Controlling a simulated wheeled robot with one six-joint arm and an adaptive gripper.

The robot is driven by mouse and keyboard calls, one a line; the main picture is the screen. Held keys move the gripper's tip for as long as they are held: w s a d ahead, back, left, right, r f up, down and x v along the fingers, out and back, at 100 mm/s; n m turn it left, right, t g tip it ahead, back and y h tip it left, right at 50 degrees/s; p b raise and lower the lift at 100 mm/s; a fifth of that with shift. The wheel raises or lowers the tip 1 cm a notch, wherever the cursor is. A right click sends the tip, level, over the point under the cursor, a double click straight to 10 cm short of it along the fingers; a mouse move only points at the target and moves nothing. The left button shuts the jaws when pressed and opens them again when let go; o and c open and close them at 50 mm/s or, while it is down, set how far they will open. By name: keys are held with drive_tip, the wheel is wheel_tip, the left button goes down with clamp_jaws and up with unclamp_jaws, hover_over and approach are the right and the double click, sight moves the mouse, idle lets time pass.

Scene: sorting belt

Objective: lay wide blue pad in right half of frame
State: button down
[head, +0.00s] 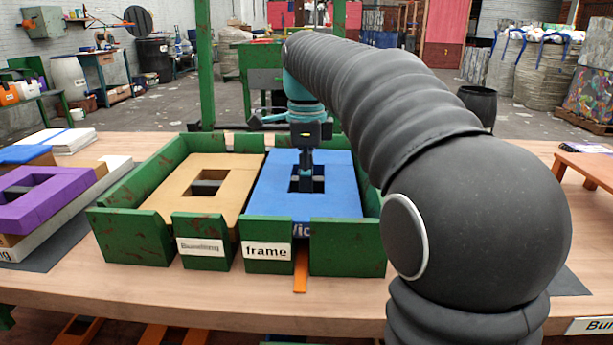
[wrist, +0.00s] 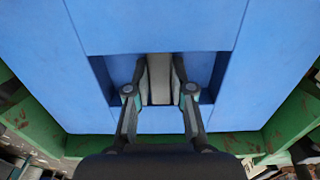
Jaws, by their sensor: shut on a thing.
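The wide blue pad (head: 270,203) has a rectangular opening and lies level within the right half of the green frame (head: 347,247). It fills much of the wrist view (wrist: 150,25). My gripper (head: 308,188) reaches down into the opening. In the wrist view its two fingers (wrist: 160,88) are shut on a pale bar in the opening of the pad. Part of the lettering on the pad's front face shows through the gap in the front wall. I cannot tell whether the pad's underside rests on the frame floor.
A tan pad (head: 170,197) with an opening lies in the frame's left half. A purple pad (head: 45,214) tops a stack at far left. A small brown stand (head: 590,170) is at the right. My arm hides the table beyond the frame's right side.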

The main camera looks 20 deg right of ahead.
drive_tip(key=shift+f, duration=0.1)
drive_tip(key=shift+f+b, duration=0.35)
drive_tip(key=shift+f, duration=0.2)
drive_tip(key=c, duration=0.9)
unclamp_jaws()
wheel_tip(320, 180, up, 12)
